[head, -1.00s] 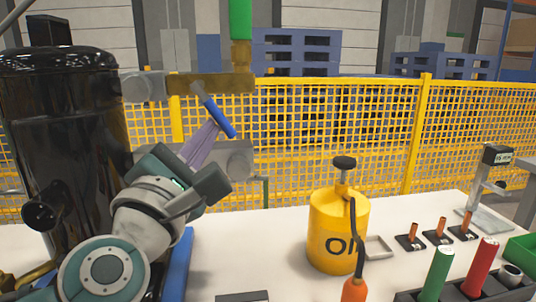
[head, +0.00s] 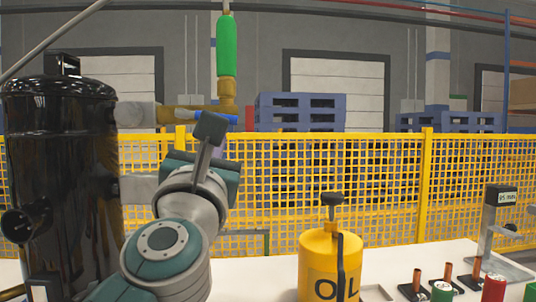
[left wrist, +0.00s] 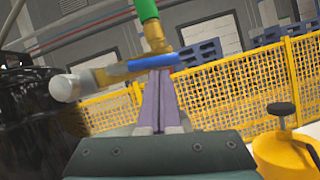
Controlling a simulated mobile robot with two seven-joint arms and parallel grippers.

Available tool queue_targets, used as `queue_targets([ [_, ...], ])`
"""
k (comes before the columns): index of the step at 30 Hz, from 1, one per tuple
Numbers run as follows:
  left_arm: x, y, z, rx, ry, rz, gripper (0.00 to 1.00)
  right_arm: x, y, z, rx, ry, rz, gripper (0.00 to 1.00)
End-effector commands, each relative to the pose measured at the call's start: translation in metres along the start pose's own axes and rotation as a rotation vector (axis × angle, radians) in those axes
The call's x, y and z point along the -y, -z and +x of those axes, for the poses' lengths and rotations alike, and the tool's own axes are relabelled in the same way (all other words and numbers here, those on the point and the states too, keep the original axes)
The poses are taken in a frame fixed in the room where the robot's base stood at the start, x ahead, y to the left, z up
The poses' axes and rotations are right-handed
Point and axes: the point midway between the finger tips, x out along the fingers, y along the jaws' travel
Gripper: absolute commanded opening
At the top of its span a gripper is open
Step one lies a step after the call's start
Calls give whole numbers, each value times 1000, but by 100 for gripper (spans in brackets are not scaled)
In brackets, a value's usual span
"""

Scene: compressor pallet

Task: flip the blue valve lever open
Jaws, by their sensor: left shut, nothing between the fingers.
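The blue valve lever (head: 230,118) sits on the brass valve (head: 228,92) below the green hose (head: 223,45). It lies about level, partly hidden behind my left gripper (head: 212,120) in the head view. In the left wrist view the whole lever (left wrist: 150,63) runs nearly level across the tips of my left gripper (left wrist: 158,72). The purple fingers are shut and empty, with their tips right at the lever from below. I cannot tell whether they touch it. My right gripper is in neither view.
The black compressor tank (head: 60,160) stands to the left of my left arm. A yellow oil can (head: 322,262) stands on the white table to the right, with copper tubes and a gauge (head: 500,196) beyond. A yellow mesh fence (head: 380,190) runs behind.

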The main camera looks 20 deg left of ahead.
Motion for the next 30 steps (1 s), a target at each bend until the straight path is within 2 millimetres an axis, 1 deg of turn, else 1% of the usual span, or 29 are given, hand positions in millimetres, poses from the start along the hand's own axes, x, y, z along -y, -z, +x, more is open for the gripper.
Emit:
queue_targets([
  [6,1,-5,2,1,1,1,0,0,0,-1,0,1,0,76],
  [24,2,-5,3,1,2,2,0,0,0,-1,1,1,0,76],
  [28,5,2,0,1,2,2,0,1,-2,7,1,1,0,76],
  [30,8,10,-4,0,1,2,0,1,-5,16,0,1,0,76],
])
